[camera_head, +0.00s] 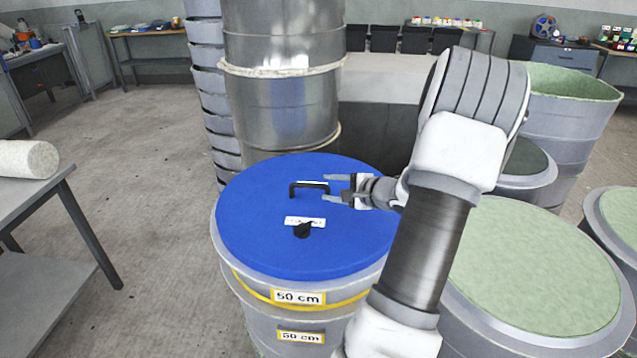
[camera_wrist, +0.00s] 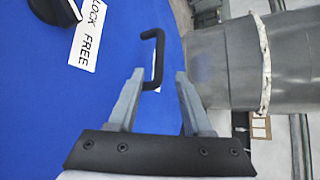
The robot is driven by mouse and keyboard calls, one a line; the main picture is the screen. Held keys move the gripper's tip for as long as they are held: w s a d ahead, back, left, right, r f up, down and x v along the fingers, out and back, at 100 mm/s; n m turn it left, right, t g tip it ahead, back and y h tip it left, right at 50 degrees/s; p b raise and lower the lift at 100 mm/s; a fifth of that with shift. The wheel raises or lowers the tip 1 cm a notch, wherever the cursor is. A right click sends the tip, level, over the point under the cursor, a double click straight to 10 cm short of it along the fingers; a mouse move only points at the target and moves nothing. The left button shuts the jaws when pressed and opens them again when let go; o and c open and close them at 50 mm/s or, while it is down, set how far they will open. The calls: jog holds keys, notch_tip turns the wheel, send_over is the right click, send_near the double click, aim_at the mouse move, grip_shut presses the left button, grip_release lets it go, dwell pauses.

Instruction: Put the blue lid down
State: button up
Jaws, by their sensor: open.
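The blue lid (camera_head: 270,245) lies flat on top of a grey drum marked "50 cm" (camera_head: 345,312). It has a black bar handle (camera_head: 309,187), a black knob (camera_head: 302,230) and a white label. My gripper (camera_head: 333,190) is level just above the lid, right of the handle, with its fingers apart and pointing at it. In the wrist view the blue lid (camera_wrist: 112,90) fills the left side. The handle (camera_wrist: 158,60) stands beyond my fingertips (camera_wrist: 160,75), roughly between their lines and nearer the left one. Nothing is gripped.
A tall metal cylinder (camera_head: 285,105) stands right behind the lid. Drums with pale green tops (camera_head: 530,265) stand close on the right. A grey table (camera_head: 35,215) with a white roll (camera_head: 28,159) is at left. Open floor (camera_head: 145,165) lies between table and drums.

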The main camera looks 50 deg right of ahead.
jog(key=shift+p+v, duration=0.3)
jog(key=shift+v, duration=1.8)
